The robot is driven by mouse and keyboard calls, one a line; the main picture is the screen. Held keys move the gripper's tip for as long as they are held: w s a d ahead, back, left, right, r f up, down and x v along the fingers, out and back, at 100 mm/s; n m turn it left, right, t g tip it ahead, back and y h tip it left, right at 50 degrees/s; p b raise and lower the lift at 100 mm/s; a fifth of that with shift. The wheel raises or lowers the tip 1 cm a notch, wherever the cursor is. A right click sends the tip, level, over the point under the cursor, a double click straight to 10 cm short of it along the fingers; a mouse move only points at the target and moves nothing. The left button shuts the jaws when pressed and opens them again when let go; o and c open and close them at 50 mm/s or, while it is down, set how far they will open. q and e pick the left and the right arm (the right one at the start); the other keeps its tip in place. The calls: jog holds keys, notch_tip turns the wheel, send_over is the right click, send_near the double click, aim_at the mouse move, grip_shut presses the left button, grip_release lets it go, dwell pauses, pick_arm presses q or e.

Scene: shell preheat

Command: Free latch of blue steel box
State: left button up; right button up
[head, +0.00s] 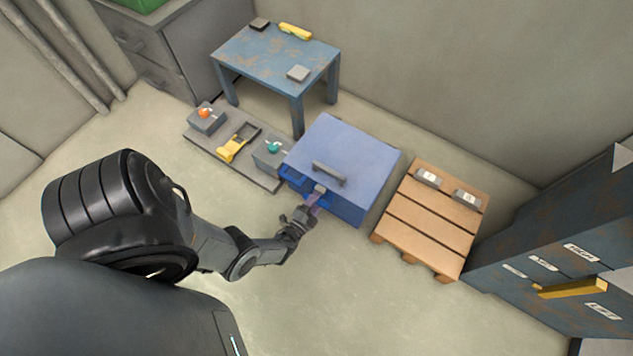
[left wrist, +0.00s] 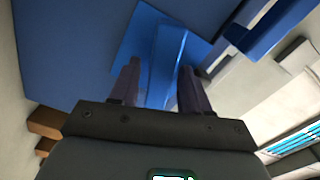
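The blue steel box (head: 345,155) stands on the floor in the middle of the head view, lid down, with a dark handle on top. My left gripper (head: 315,202) is at its near front face. In the left wrist view, the blue latch (left wrist: 164,62) is a raised strip on a plate on the box's face. My left fingers (left wrist: 158,88) are spread on either side of the strip, and the gripper looks open. I cannot tell whether either finger touches it. My right gripper is not in view.
A low grey board (head: 228,160) with a yellow clamp-like piece and two small boxes lies left of the blue box. A wooden pallet (head: 428,228) is close on its right. A worn blue table (head: 272,62) stands behind. The floor in front is clear.

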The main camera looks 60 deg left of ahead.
pick_arm(q)
jog(key=shift+d, duration=0.1)
grip_shut()
jog(key=m, duration=0.4)
jog(key=shift+c, duration=0.6)
grip_release()
jog(key=shift+o, duration=1.2)
jog(key=shift+w+f, duration=0.1)
jog(key=p+v, duration=0.1)
jog(key=v, duration=0.9)
jog(key=shift+s+d, duration=0.25)
jog(key=shift+s, duration=0.05)
